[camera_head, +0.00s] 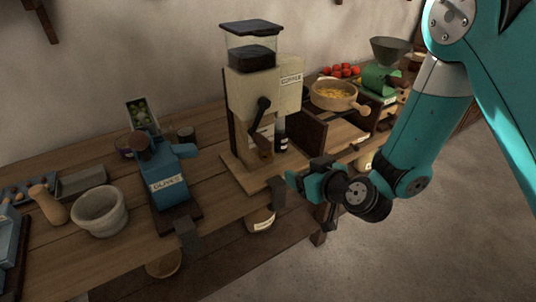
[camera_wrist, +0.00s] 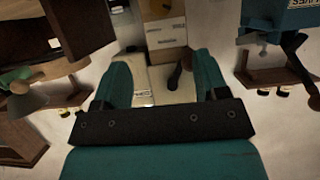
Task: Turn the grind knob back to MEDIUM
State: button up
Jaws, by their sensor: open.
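The coffee grinder (camera_head: 268,95) stands upright on the wooden counter, with a cream body, a COFFEE label and a clear hopper of dark beans (camera_head: 252,54). A black lever-like knob (camera_head: 261,108) sits on its front, tilted; I cannot tell whether this is the grind knob, and no MEDIUM mark is readable. My gripper (camera_head: 307,171) is open and empty in front of the grinder, apart from it. In the wrist view its two teal fingers (camera_wrist: 162,70) are spread, with the cream grinder body (camera_wrist: 170,88) and a dark knob or handle (camera_wrist: 180,72) beyond them.
A blue grinder (camera_head: 168,180), a stone mortar (camera_head: 100,210) and a pestle (camera_head: 48,204) stand to the left. A pan of yellow food (camera_head: 334,95) and a green grinder (camera_head: 380,78) stand to the right. Open floor (camera_head: 400,240) lies in front of the counter.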

aim_at(268, 156)
jog(key=p+x, duration=0.6)
jog(key=x, duration=1.1)
jog(key=shift+a, duration=0.15)
jog(key=c, duration=0.9)
